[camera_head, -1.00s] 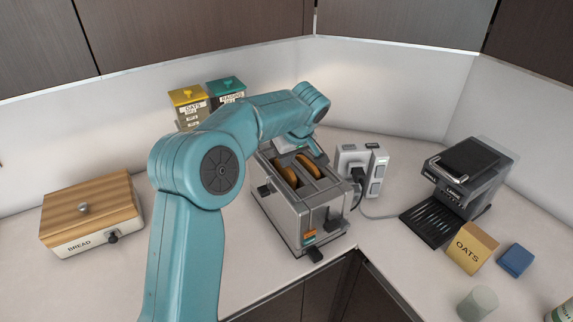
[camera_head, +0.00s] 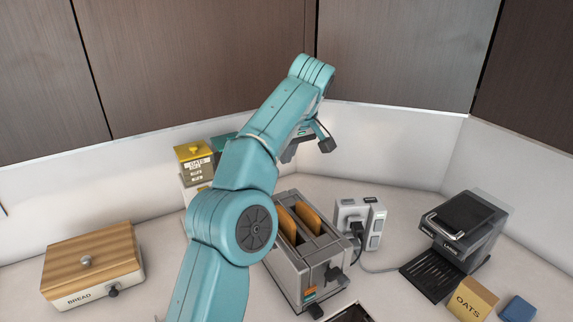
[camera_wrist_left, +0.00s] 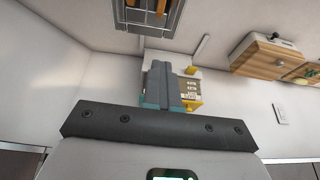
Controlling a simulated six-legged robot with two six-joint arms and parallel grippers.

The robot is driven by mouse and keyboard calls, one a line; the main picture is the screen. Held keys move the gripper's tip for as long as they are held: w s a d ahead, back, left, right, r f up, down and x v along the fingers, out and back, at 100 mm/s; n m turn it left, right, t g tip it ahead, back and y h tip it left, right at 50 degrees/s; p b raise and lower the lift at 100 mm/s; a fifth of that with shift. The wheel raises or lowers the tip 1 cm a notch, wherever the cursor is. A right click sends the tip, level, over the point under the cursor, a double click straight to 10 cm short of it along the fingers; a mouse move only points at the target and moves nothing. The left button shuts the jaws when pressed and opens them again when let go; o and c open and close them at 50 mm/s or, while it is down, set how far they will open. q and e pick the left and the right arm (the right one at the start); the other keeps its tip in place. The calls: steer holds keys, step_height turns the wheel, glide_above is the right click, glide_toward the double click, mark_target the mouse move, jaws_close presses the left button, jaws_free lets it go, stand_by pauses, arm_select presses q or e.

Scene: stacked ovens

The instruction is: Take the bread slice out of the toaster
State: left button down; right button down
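The silver toaster (camera_head: 318,268) stands on the counter in the middle of the head view. Two browned bread slices, a left one (camera_head: 286,223) and a right one (camera_head: 308,217), stand upright in its slots with their tops showing. My left gripper (camera_head: 308,148) is in the air above and behind the toaster, apart from the bread. I see no bread in it; its finger opening is not clear. In the left wrist view the toaster (camera_wrist_left: 150,14) is at the top edge, and a black bar of my gripper crosses the lower middle. My right gripper is not in view.
A yellow-lidded oats canister (camera_head: 196,160) and a teal-lidded canister (camera_head: 222,140) stand behind my arm. A wooden-lidded bread box (camera_head: 92,268) is at left. A socket block (camera_head: 360,225), coffee machine (camera_head: 462,225), oats box (camera_head: 472,299) and blue box (camera_head: 517,309) are at right.

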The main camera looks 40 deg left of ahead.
arm_select(q)
steer(key=shift+r, duration=0.5)
steer(key=shift+w, duration=0.1)
steer(key=c, duration=1.1)
jaws_free()
steer(key=o, duration=0.7)
